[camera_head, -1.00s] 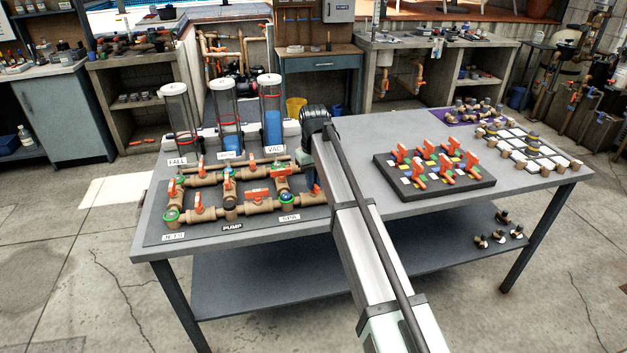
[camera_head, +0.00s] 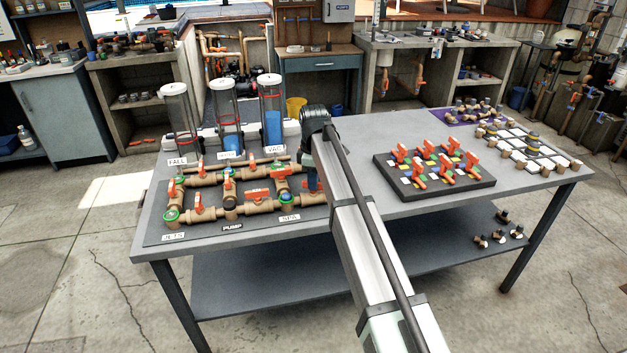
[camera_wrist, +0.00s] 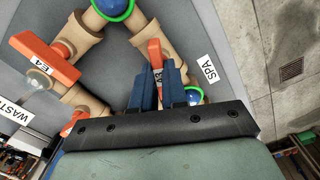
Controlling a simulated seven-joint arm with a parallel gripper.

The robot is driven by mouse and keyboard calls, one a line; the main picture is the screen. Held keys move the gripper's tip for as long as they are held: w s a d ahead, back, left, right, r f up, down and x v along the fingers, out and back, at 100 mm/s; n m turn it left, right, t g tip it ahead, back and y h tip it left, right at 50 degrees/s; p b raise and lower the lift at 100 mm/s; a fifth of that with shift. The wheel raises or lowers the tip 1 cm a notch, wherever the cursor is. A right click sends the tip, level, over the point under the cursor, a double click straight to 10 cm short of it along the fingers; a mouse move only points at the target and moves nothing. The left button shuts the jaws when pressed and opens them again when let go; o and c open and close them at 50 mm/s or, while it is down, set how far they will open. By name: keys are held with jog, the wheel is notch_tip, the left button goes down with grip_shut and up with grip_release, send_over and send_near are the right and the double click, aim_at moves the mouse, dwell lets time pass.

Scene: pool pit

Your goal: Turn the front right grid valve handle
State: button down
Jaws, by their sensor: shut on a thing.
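In the wrist view, the two blue fingers of my gripper (camera_wrist: 160,85) are shut on an orange valve handle (camera_wrist: 155,52) beside the SPA label (camera_wrist: 209,68). The handle sits on a tan pipe and lies lengthwise between the fingers. Its small tag is mostly covered. Another orange handle, marked E4 (camera_wrist: 45,60), lies to the left, apart from my fingers. In the head view, the tan pipe grid (camera_head: 205,212) with several orange handles lies on the table's left half. My gripper (camera_head: 312,180) is at its right edge; my arm hides part of this area.
Three clear cylinders (camera_head: 225,118) stand behind the grid. A black board with orange handles (camera_head: 435,180) lies right of my arm. A tray of white tiles (camera_head: 525,148) and a purple mat (camera_head: 440,116) lie farther right. The grey tabletop (camera_head: 350,150) is bare around the board.

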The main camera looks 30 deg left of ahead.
jog(key=n, duration=0.4)
jog(key=shift+n, duration=0.4)
dwell(0.4)
jog(key=c, duration=1.2)
grip_release()
jog(key=shift+o, duration=0.2)
jog(key=shift+r, duration=0.1)
notch_tip(320, 180, up, 14)
jog(key=shift+f, duration=0.2)
